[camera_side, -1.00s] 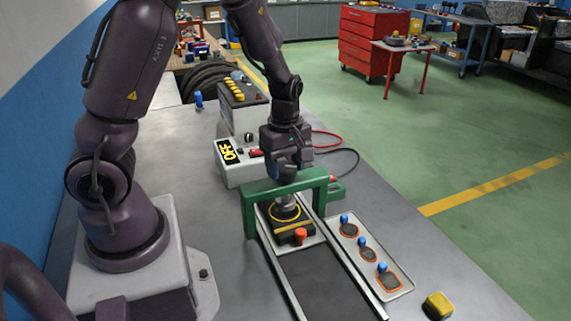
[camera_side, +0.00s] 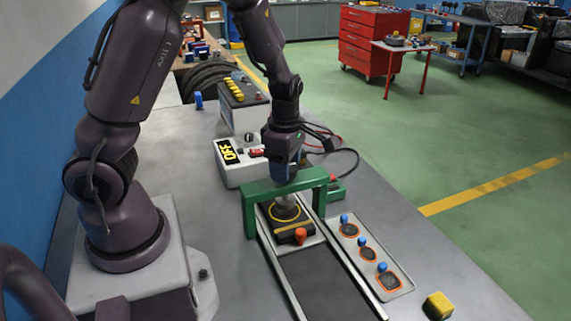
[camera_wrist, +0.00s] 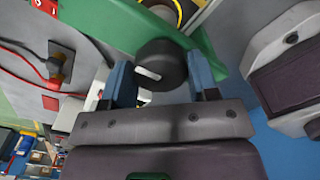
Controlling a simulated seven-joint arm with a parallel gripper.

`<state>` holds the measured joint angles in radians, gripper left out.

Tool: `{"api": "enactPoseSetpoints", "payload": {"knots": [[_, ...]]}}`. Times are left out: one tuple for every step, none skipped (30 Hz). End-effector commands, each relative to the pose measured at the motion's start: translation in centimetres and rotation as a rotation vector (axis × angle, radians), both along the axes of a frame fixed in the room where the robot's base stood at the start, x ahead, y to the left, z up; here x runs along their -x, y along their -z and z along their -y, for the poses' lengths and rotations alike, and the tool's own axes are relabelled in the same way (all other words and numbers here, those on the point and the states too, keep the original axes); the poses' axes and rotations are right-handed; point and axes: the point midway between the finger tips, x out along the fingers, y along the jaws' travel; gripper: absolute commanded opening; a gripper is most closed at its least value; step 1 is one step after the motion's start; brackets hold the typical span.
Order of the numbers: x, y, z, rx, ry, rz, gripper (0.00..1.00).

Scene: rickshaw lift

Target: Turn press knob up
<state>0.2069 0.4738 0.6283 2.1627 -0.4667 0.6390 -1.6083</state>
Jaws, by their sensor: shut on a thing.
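A round black knob (camera_wrist: 162,62) with a white pointer line sits between the two blue fingers of my gripper (camera_wrist: 160,72) in the wrist view. The fingers are shut on its sides. The knob is next to a green arch bar (camera_wrist: 125,22). Under and in front of the arch is a dark block with a yellow ring (camera_side: 285,212) and an orange knob (camera_side: 300,236).
A white box (camera_side: 237,171) with a yellow "OFF" sign stands behind left, with red and black cables (camera_side: 345,152) to its right. A panel with blue-topped levers (camera_side: 368,255) lies right of the press track. A yellow block (camera_side: 438,305) sits at the front right.

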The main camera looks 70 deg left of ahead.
Motion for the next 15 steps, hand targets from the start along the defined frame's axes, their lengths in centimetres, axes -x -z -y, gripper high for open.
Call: {"api": "enactPoseSetpoints", "payload": {"knots": [[-0.01, 0.01, 0.01, 0.000, -0.007, 0.000, 0.31], [-0.01, 0.01, 0.01, 0.000, -0.010, 0.000, 0.31], [-0.01, 0.01, 0.01, 0.000, -0.013, 0.000, 0.31], [-0.01, 0.01, 0.01, 0.000, -0.014, 0.000, 0.31], [-0.01, 0.01, 0.01, 0.000, -0.015, 0.000, 0.31], [-0.01, 0.01, 0.01, 0.000, -0.016, 0.000, 0.31], [-0.01, 0.01, 0.01, 0.000, -0.016, 0.000, 0.31], [-0.01, 0.02, 0.01, 0.000, -0.016, 0.000, 0.31], [-0.01, 0.02, 0.01, 0.000, -0.016, 0.000, 0.31], [-0.01, 0.02, 0.01, 0.000, -0.016, 0.000, 0.31], [-0.01, 0.02, 0.01, 0.000, -0.016, 0.000, 0.31], [-0.01, 0.02, 0.01, 0.000, -0.016, 0.000, 0.31], [0.00, 0.02, 0.00, 0.000, -0.016, 0.000, 0.31], [0.00, 0.02, 0.00, 0.000, -0.016, 0.000, 0.31], [0.00, 0.02, 0.00, 0.000, -0.016, 0.000, 0.63]]}}
